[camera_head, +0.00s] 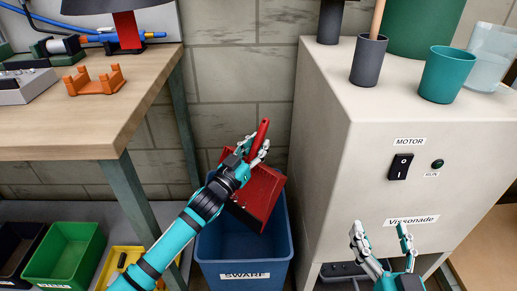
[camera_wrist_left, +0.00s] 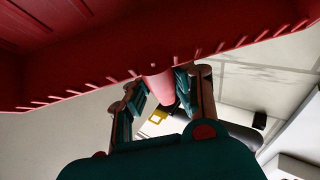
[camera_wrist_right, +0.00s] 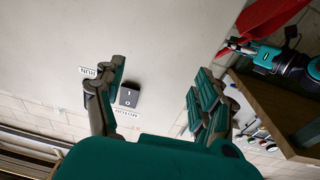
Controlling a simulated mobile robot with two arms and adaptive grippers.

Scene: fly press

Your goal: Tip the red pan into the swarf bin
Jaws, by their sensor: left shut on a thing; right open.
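The red pan (camera_head: 262,196) hangs steeply tilted over the blue swarf bin (camera_head: 243,273), its lower edge down at the bin's opening. My left gripper (camera_head: 254,148) is shut on the pan's red handle (camera_head: 261,136), which sticks up past the fingers. In the left wrist view the pan (camera_wrist_left: 60,65) fills the top, with its handle (camera_wrist_left: 160,85) between the fingers. The visible part of the bin's inside looks empty; the pan and my arm hide the rest. My right gripper (camera_head: 382,238) is open and empty in front of the cream machine cabinet.
The cream cabinet (camera_head: 330,150) stands right of the bin, with a motor switch (camera_head: 400,167) on its front and cups on top. A wooden workbench (camera_head: 80,130) is at left. A green crate (camera_head: 65,255) sits low under it.

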